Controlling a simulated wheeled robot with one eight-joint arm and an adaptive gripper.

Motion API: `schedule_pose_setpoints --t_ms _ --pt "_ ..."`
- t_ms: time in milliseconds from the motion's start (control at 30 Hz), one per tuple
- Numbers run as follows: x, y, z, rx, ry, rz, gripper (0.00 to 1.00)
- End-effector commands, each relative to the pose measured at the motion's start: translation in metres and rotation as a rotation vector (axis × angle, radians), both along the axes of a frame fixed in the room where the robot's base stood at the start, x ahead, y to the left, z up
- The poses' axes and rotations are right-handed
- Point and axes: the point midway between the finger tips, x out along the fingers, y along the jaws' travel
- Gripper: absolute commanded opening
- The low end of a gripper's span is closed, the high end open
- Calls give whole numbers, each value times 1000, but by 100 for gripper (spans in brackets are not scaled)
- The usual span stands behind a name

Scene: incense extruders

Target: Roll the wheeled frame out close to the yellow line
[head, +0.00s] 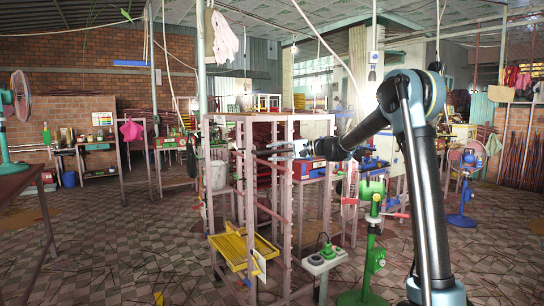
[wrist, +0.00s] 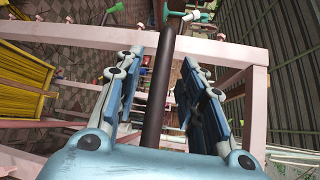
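The pinkish wheeled frame (head: 240,121) stands upright at the middle of the head view, tall and open-sided, with a yellow slatted tray low on it. Its wheels are not clear. My gripper (head: 268,152) reaches in from the right at the frame's upper part, below its top. In the wrist view my gripper (wrist: 162,85) has its two fingers apart, with pink frame bars (wrist: 222,55) around them. A dark bar (wrist: 160,95) shows between the fingers; I cannot tell whether it touches them. A small yellow mark (head: 158,298) on the floor may belong to the yellow line.
A green-based machine (head: 374,250) and a grey box with green knobs (head: 325,258) stand close to the frame's right. A brown table (head: 22,180) is at far left. Patterned floor (head: 110,245) is open left of the frame. A blue fan stand (head: 462,205) is at right.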

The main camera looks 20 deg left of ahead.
Motion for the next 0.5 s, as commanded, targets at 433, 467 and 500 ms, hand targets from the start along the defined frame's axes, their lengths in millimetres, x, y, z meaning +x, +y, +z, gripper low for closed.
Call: schedule_pose_setpoints --t_ms 433,467,500 --pt "-2 20 -3 0 0 0 36" --pt "-2 20 -3 0 0 0 36" --pt "-2 20 -3 0 0 0 36"
